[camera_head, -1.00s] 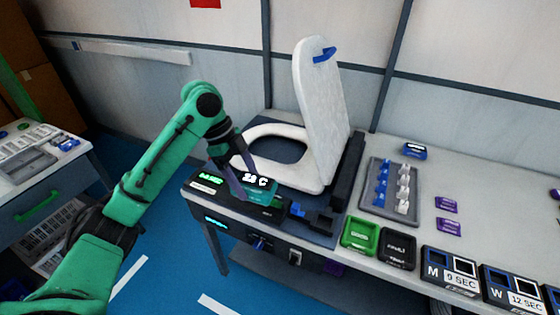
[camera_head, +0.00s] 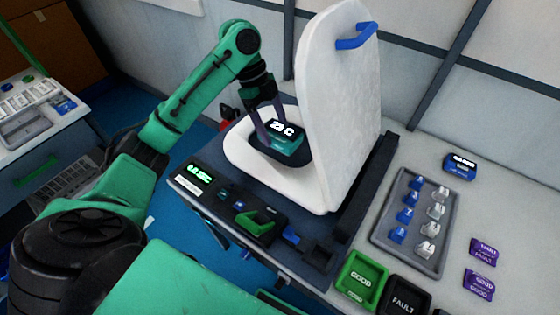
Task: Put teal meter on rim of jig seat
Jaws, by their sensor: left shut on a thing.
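The teal meter (camera_head: 286,144), with a lit display on top, is held between the fingers of my left gripper (camera_head: 272,135). The gripper is shut on it. The meter appears over the opening of the white jig seat (camera_head: 245,160), inside its rim in the picture; I cannot tell whether it touches the seat. The seat's white lid (camera_head: 340,100) stands raised just right of the meter, with a blue handle (camera_head: 356,36) at its top. My right gripper is not in view.
A black control box (camera_head: 200,178) with a green display is in front of the seat. A green GOOD bin (camera_head: 362,278) and a black FAULT bin (camera_head: 404,298) stand front right. A grey tray (camera_head: 412,250) holds blue and white pieces. Purple tags (camera_head: 483,250) lie farther right.

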